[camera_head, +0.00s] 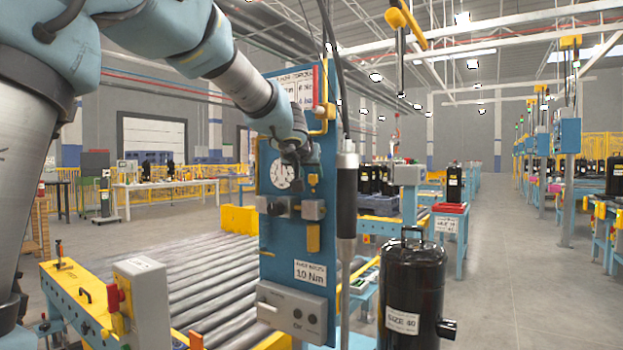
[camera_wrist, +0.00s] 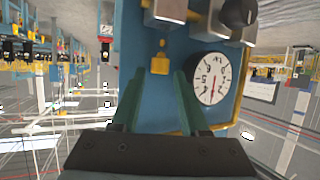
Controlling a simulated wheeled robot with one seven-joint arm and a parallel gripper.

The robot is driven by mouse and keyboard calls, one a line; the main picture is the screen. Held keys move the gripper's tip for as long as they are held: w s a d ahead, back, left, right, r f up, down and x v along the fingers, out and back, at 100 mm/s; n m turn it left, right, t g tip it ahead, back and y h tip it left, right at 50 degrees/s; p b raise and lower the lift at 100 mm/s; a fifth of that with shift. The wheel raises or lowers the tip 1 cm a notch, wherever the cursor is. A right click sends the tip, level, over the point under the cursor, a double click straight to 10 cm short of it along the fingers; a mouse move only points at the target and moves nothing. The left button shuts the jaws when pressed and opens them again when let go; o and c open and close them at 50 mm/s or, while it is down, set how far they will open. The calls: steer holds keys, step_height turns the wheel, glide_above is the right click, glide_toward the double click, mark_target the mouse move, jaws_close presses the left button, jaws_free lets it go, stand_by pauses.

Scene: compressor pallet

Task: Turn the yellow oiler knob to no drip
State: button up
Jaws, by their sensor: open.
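A blue panel (camera_head: 290,237) stands in the middle of the head view. In the wrist view, which looks upside down, a small yellow knob-like part (camera_wrist: 160,63) sits on the panel between my finger ends and a grey block (camera_wrist: 168,10). I take it for the oiler knob; its setting is not readable. In the head view my gripper (camera_head: 297,160) is at the panel, by the round white dial (camera_head: 282,173), and hides the area around it. My gripper (camera_wrist: 159,74) is open, its two green fingers spread with nothing between them; contact cannot be told.
The dial (camera_wrist: 211,78) is close beside one finger. A black knob (camera_head: 276,208) and a yellow block (camera_head: 313,238) are lower on the panel. A grey tool with a black sleeve (camera_head: 347,200) hangs right of it. A black tank (camera_head: 414,285) stands at right front.

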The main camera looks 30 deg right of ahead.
mark_target(312, 176)
steer(key=shift+x, duration=1.6)
steer(key=shift+r, duration=0.1)
jaws_close()
